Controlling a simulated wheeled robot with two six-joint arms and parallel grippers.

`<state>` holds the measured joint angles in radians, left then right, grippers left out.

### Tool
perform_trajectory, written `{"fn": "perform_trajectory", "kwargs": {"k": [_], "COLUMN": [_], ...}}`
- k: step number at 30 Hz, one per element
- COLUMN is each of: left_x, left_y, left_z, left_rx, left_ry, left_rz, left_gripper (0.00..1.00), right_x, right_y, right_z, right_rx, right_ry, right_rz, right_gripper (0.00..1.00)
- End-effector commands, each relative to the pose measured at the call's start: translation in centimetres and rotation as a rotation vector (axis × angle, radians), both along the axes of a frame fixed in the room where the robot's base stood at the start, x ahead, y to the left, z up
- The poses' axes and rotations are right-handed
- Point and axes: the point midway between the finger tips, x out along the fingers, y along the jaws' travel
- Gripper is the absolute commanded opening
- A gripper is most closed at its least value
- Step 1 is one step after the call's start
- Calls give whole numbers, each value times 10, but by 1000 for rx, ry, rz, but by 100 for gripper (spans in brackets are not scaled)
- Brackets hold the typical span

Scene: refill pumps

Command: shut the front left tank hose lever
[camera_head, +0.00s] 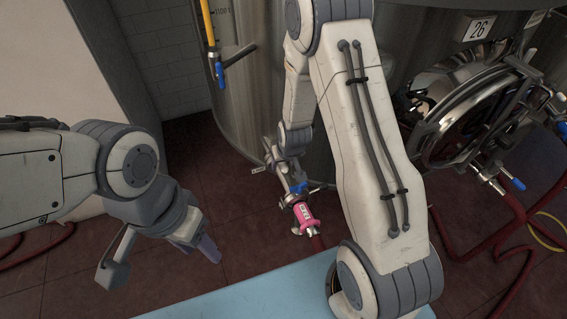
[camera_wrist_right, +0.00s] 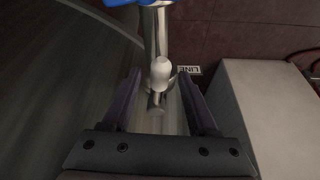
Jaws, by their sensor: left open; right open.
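The front left tank (camera_head: 255,95) is a steel cylinder at the centre back of the head view. At its foot is a metal hose outlet with a blue lever (camera_head: 298,188) and a pink coupling (camera_head: 304,214) below it. My right gripper (camera_head: 291,158) is beside the outlet, partly hidden by its own wrist. In the right wrist view its two fingers (camera_wrist_right: 160,105) are open, on either side of a metal stem with a pale rounded end (camera_wrist_right: 161,70). A blue part (camera_wrist_right: 140,2) shows at the top edge. My left gripper (camera_head: 160,258) is open and empty at lower left.
Another tank with a round hatch (camera_head: 470,125) and label 26 (camera_head: 479,29) stands at right. Red hoses (camera_head: 455,245) lie on the dark red floor. A small LINE tag (camera_wrist_right: 189,70) is near the stem. A light blue surface (camera_head: 240,298) is at the front.

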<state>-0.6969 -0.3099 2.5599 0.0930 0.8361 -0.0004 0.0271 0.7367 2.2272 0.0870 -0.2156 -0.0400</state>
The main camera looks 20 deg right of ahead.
Motion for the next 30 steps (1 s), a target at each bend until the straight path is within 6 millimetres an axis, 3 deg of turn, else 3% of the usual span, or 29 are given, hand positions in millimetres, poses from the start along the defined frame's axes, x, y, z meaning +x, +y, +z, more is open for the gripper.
{"fn": "perform_trajectory", "kwargs": {"k": [7,8,12,30], "left_x": [0,0,0,0], "left_y": [0,0,0,0], "left_z": [0,0,0,0], "left_rx": [0,0,0,0], "left_ry": [0,0,0,0], "left_rz": [0,0,0,0], "left_gripper": [50,50,50,50], "right_x": [0,0,0,0], "right_y": [0,0,0,0], "right_z": [-1,-1,-1,0], "right_rx": [0,0,0,0], "right_ry": [0,0,0,1], "right_rz": [0,0,0,0], "right_gripper": [60,52,0,0]}}
